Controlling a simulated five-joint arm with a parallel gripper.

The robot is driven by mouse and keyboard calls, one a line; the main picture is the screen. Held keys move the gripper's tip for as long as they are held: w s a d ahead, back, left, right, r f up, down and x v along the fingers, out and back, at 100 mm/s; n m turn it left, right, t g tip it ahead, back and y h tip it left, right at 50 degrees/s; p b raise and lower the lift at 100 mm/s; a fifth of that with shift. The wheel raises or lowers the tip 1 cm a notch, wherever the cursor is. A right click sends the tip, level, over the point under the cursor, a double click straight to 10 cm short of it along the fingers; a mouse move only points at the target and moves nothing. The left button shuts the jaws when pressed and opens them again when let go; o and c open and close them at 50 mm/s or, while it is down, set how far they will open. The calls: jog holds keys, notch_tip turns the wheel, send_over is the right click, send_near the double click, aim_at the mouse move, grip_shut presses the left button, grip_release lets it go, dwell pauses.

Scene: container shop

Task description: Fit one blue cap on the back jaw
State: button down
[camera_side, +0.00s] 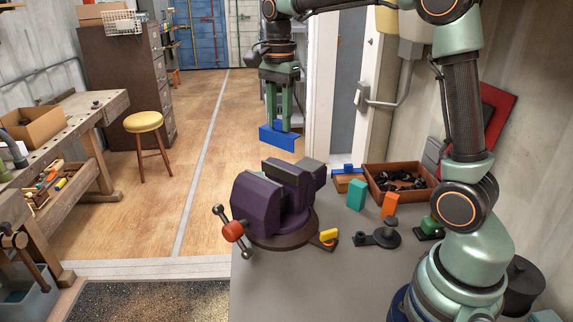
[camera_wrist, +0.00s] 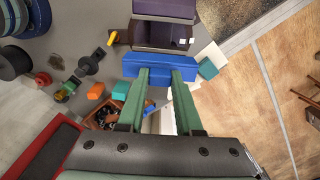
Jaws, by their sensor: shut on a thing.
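My gripper (camera_side: 280,127) is shut on a long blue cap (camera_side: 277,138), held in the air above and behind the vise, apart from it. In the wrist view the cap (camera_wrist: 158,67) lies across my fingertips (camera_wrist: 160,75), beside the vise. The purple vise (camera_side: 255,204) stands on the grey bench, with its handle at the front left. Its back jaw (camera_side: 294,183) is the farther purple part, partly hidden by the front one.
A brown tray (camera_side: 377,191) of dark parts, a teal block (camera_side: 356,195), an orange block (camera_side: 390,204) and a dark clamp-like part (camera_side: 379,238) stand right of the vise. A yellow piece (camera_side: 328,235) is at the vise base. The bench front is clear.

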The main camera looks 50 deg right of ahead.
aim_at(280, 131)
jog(key=shift+f, duration=2.2)
jog(key=shift+f, duration=1.8)
jog(key=shift+d+f, duration=0.1)
jog(key=shift+d, duration=0.05)
dwell(1.4)
jog(key=c, duration=0.5)
grip_release()
jog(key=shift+r, duration=3)
